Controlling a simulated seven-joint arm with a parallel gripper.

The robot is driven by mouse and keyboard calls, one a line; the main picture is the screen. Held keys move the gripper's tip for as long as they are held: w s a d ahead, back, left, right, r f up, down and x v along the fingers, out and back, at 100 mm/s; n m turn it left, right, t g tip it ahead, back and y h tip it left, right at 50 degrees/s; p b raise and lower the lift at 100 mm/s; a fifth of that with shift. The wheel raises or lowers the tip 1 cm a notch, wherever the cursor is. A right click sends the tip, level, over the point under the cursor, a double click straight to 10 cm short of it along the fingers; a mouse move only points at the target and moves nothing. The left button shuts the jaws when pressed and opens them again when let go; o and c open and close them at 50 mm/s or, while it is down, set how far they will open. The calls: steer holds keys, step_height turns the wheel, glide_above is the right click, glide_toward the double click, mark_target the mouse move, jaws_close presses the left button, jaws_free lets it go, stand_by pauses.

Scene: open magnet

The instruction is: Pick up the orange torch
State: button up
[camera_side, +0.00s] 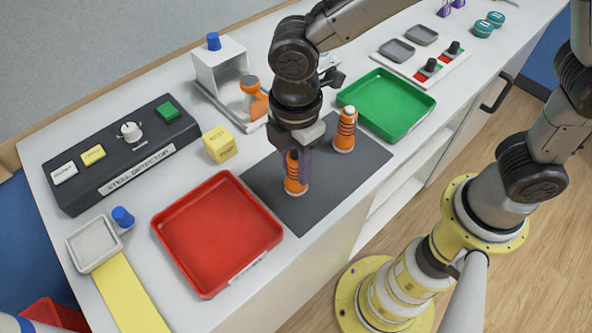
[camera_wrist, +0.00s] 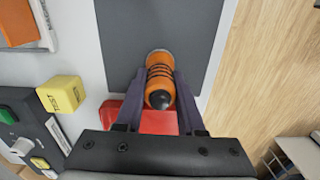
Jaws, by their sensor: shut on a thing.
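An orange torch (camera_side: 295,185) with dark rings stands upright on, or just above, the dark grey mat (camera_side: 262,177); I cannot tell if its base touches. My gripper (camera_side: 299,163) points down over it, with its purple fingers shut on its sides. In the wrist view the torch (camera_wrist: 159,92) lies between the two fingers of my gripper (camera_wrist: 160,88), its dark tip towards the palm. A second orange torch (camera_side: 344,134), with a pale top, stands on the mat to the right, apart from the gripper. In the side view the gripper hides part of the held torch.
A red tray (camera_side: 217,233) lies left of the mat and a green tray (camera_side: 387,103) to its right. A yellow test cube (camera_side: 219,144), a steel detector box (camera_side: 119,153) and a white stand (camera_side: 219,66) stand behind. The counter's front edge is close.

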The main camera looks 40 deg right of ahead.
jaws_close()
steer(key=shift+r, duration=0.1)
